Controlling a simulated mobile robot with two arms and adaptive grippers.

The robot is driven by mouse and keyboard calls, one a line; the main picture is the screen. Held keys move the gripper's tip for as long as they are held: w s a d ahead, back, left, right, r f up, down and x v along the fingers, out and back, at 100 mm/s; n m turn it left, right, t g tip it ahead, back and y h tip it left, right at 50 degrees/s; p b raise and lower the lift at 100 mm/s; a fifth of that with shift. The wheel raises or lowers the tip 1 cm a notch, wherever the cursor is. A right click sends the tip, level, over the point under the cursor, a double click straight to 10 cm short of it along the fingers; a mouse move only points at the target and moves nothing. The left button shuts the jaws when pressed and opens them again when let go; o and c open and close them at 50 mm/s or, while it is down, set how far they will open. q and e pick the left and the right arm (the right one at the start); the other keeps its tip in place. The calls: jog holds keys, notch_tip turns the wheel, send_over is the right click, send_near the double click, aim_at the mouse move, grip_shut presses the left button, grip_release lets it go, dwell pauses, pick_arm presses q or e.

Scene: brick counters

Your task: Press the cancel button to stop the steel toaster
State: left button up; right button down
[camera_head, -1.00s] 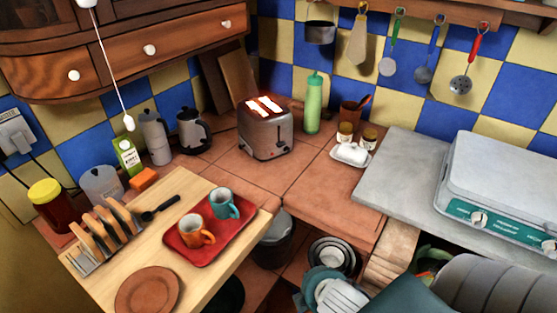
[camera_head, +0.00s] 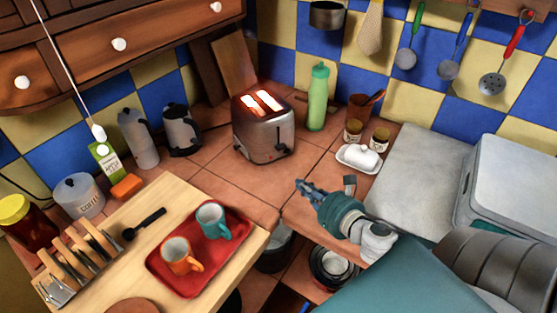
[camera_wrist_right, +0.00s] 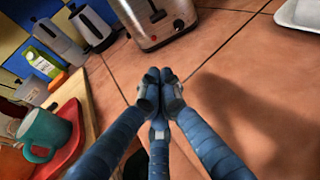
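The steel toaster (camera_head: 264,135) stands on the tiled counter against the back corner, with orange glowing slots. A dark lever (camera_head: 282,150) shows on its front face. The toaster's lower front (camera_wrist_right: 165,32) shows at the top of the right wrist view, with small controls on it; I cannot tell which is the cancel button. My right gripper (camera_head: 303,187) is over the counter, in front and to the right of the toaster, apart from it. In the wrist view its blue fingers (camera_wrist_right: 160,78) are together at the tips, with nothing between them. My left gripper is not in view.
A butter dish (camera_head: 359,158) and small jars stand right of the toaster, a green bottle (camera_head: 318,98) behind. A red tray (camera_head: 200,281) with two mugs lies on the wooden board at left. The tiles (camera_head: 235,185) before the toaster are clear.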

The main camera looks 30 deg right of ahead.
jog(key=shift+a, duration=0.1)
jog(key=shift+w+f, duration=0.15)
jog(key=shift+w, duration=0.15)
jog(key=p, duration=0.1)
send_near(272, 159)
jog(key=x, duration=0.2)
jog(key=p+x, duration=0.1)
jog(key=x, duration=0.1)
jog(key=shift+f, duration=0.25)
jog(key=shift+p+x, duration=0.3)
jog(key=shift+x, duration=0.55)
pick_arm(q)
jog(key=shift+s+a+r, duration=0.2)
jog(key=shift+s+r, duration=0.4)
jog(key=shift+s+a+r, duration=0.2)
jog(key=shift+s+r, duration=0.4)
pick_arm(e)
jog(key=shift+w, duration=0.15)
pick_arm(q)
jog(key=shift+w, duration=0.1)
pick_arm(e)
jog(key=shift+r, duration=0.1)
